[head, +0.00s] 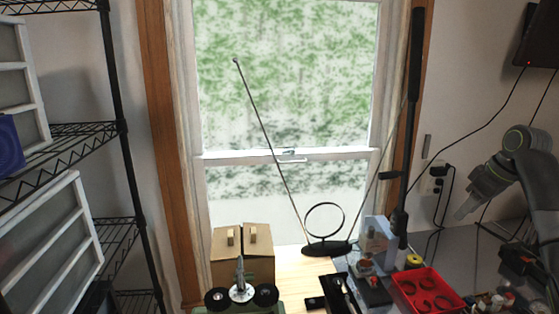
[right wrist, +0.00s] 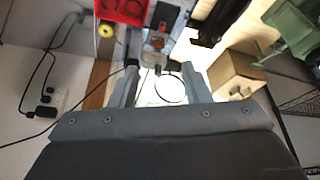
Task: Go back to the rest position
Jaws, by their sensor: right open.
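My right gripper (head: 464,214) is at the right side of the head view, raised in front of the wall and pointing down to the left. In the right wrist view its two fingers (right wrist: 162,84) stand apart with nothing between them, so it is open and empty. My left gripper is not in the head view.
A red tray (head: 403,300) with several dark rings stands on the bench at the lower right. A cardboard box (head: 228,270), an antenna (head: 327,247) with a wire loop and a tall black pole (head: 413,95) stand before the window. A wire shelf (head: 85,133) is at the left.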

